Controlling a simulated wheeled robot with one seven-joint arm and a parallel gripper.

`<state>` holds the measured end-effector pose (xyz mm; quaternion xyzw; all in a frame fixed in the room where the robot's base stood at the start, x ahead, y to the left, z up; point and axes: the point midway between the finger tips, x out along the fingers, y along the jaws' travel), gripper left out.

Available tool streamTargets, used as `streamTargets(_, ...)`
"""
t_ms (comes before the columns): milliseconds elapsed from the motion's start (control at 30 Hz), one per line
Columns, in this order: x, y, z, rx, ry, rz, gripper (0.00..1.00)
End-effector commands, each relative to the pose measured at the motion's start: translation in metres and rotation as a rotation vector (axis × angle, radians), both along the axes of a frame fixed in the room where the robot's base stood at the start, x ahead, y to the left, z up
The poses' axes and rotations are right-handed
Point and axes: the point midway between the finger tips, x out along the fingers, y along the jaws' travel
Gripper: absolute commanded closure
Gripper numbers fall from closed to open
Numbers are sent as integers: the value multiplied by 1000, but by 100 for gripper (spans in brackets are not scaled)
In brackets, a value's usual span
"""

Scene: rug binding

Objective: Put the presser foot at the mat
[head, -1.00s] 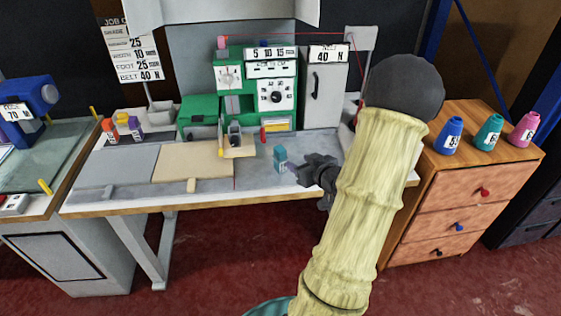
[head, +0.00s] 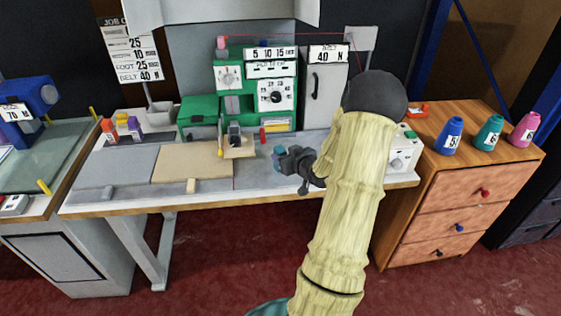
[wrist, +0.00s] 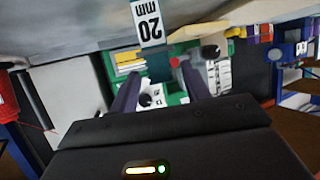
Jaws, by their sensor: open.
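A teal block with a white "20 mm" label (wrist: 148,22), which I take for the presser foot, stands on the worktable. In the head view the teal block (head: 278,150) is partly hidden by my gripper (head: 281,160). In the wrist view my gripper (wrist: 160,72) is open, its two purple fingers pointing toward the block, whose lower part appears between the tips. I cannot tell whether they touch it. A flat tan sheet (head: 185,163) and a grey flat panel (head: 115,166) lie left on the table; I cannot tell which is the mat.
A green machine (head: 198,108) with dials stands behind the block. A white dial box (head: 403,155) stands at the table's right end, beside my arm. A wooden drawer cabinet (head: 470,190) at right carries blue, teal and pink cones. The grey table surface in front is clear.

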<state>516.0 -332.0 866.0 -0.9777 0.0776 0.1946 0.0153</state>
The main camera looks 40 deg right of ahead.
Motion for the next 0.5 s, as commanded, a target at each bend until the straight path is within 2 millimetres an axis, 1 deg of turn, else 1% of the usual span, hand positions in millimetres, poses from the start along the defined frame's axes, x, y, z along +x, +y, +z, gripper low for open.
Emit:
streamTargets(67,6,-1,-2,1,-1,1,53)
streamTargets(300,39,-6,-14,0,-1,1,53)
streamTargets(400,46,-7,-17,-1,0,1,53)
streamTargets(500,47,-7,-18,0,0,1,53)
